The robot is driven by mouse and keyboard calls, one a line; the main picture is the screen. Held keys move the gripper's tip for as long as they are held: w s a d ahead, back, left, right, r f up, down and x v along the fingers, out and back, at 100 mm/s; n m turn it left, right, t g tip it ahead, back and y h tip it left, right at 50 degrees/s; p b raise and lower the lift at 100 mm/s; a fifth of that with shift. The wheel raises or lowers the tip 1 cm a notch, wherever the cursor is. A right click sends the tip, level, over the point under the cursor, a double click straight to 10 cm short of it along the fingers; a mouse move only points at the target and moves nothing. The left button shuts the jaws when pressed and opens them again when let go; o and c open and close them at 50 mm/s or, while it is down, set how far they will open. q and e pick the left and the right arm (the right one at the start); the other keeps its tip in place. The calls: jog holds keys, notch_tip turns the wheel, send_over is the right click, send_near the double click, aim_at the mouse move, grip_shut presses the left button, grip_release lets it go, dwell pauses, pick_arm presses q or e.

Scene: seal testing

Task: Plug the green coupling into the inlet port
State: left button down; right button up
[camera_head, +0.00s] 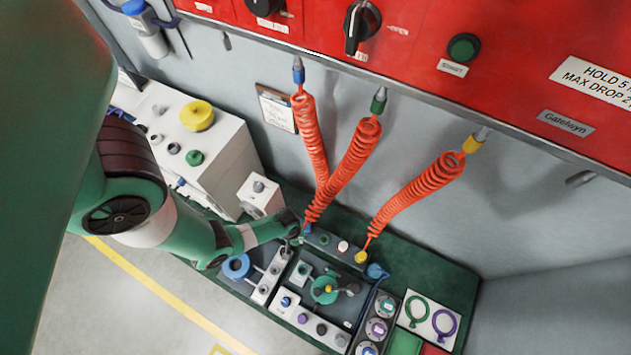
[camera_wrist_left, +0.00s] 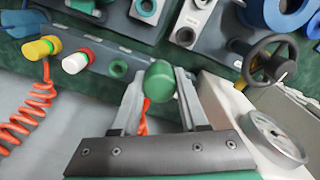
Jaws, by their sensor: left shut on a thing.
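The green coupling (camera_wrist_left: 160,82) is between the fingertips of my left gripper (camera_wrist_left: 160,92) in the left wrist view, with an orange coiled hose below it. The gripper is shut on it. In the head view my left gripper (camera_head: 293,232) is at the left end of the dark socket strip, and the coupling is not clearly visible there. An empty green-ringed socket (camera_wrist_left: 117,68) is in the strip, left of the coupling in the wrist view. A green round part (camera_head: 323,290) sits in the middle fixture. I cannot tell which opening is the inlet port. My right gripper is not in view.
Yellow (camera_wrist_left: 38,48) and red-white (camera_wrist_left: 76,62) couplings sit along the strip. Orange coiled hoses (camera_head: 350,168) hang from the red panel (camera_head: 480,45) close to my gripper.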

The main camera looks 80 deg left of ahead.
pick_arm(q)
jog(key=w+d+f+b, duration=0.1)
jog(key=d+f+b, duration=0.3)
jog(key=d, duration=0.4)
jog(key=shift+w+d+f, duration=0.2)
jog(key=shift+d+f, duration=0.1)
jog(key=shift+f, duration=0.05)
jog(key=shift+f, duration=0.1)
notch_tip(320, 180, down, 5)
jog(key=b, duration=0.5)
jog(key=shift+f+b, duration=0.2)
jog(key=shift+b, duration=0.15)
jog(key=shift+f+b, duration=1.25)
jog(key=shift+f, duration=0.1)
dwell(0.7)
jog(key=shift+c, duration=1.8)
grip_release()
